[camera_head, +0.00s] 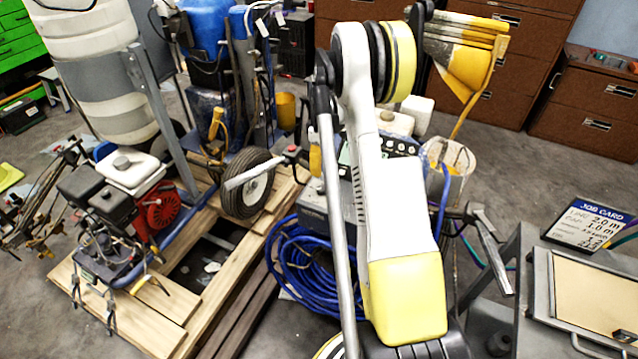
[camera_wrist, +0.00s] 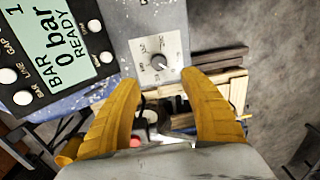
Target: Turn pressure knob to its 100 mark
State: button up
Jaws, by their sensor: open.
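The pressure knob (camera_wrist: 159,62) is a small grey round knob on a white dial plate (camera_wrist: 146,46) in the wrist view. The marks around it are too small to read, and I cannot tell which one it points to. My gripper (camera_wrist: 158,78) has two yellow fingers spread apart with nothing between them. The fingertips sit just short of the knob in the picture, one to each side, and appear apart from it. Beside the dial, a display (camera_wrist: 50,42) reads "0 bar READY". In the head view my arm hides the knob.
Round buttons (camera_wrist: 95,25) line the display's edges. In the head view, a coiled blue hose (camera_head: 305,265) lies on the floor beside the machine, near a wooden pallet (camera_head: 215,285).

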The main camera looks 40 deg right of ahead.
aim_at(321, 188)
notch_tip(321, 188, down, 11)
jog(key=b, duration=0.2)
jog(key=shift+b, duration=0.35)
grip_shut()
